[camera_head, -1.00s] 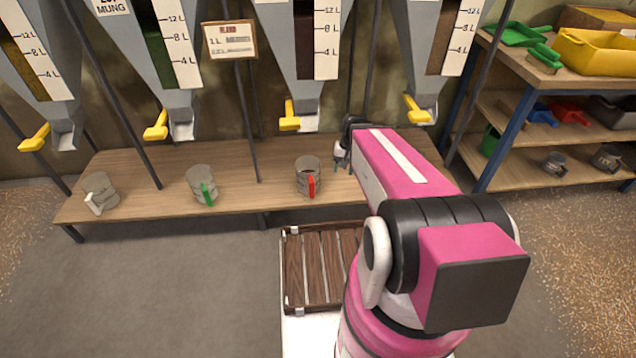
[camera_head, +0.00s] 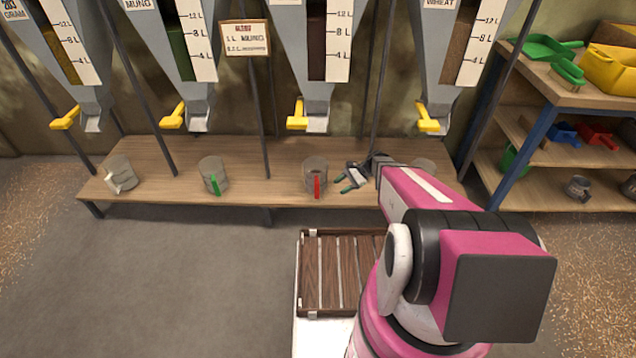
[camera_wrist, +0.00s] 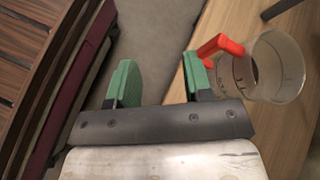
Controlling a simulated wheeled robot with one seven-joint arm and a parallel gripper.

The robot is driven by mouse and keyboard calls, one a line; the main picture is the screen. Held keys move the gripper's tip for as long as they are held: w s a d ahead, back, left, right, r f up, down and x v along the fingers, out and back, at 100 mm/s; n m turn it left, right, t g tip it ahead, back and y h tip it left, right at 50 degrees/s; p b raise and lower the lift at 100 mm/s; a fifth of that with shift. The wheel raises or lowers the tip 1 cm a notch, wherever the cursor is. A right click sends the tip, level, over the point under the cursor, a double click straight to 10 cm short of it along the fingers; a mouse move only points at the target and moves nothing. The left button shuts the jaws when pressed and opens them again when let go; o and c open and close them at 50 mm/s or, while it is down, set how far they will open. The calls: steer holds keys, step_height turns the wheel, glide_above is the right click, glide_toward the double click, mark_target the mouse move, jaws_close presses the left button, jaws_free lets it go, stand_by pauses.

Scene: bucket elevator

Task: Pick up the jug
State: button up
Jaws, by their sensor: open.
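A clear jug with a red handle (camera_head: 315,172) stands upright on the wooden bench, below the third hopper from the left. In the wrist view the jug (camera_wrist: 282,68) is at the right, its red handle (camera_wrist: 222,46) facing the green-tipped fingers. My gripper (camera_head: 341,184) is open and empty, just right of this jug, fingers pointing left. In the wrist view the right finger of my gripper (camera_wrist: 158,65) is close beside the handle; I cannot tell whether they touch. The handle is not between the fingers.
A green-handled jug (camera_head: 213,176) and a white-handled jug (camera_head: 122,174) stand further left on the bench (camera_head: 265,186). Another jug (camera_head: 426,165) is partly hidden behind my arm. Hoppers with yellow levers (camera_head: 297,118) hang above. A slatted wooden crate (camera_head: 340,270) is in front; shelves stand right.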

mark_target(317, 198)
steer(key=w+f+m+y, duration=0.2)
steer(key=f, duration=0.1)
steer(key=w+f+m+t+y, duration=0.1)
steer(key=w+f+m+y, duration=0.1)
steer(key=f, duration=0.2)
steer(key=w+f+m+t+y, duration=0.1)
steer(key=w+f+m+y, duration=0.2)
steer(key=f, duration=0.1)
steer(key=shift+d+f, duration=0.2)
steer(key=a, duration=0.5)
steer(key=shift+s+a, duration=0.15)
steer(key=shift+a, duration=0.1)
steer(key=shift+a+f, duration=0.2)
steer(key=shift+a, duration=1.15)
steer(key=shift+a+f, duration=0.15)
steer(key=shift+a, duration=1.15)
steer(key=shift+c, duration=0.3)
jaws_close()
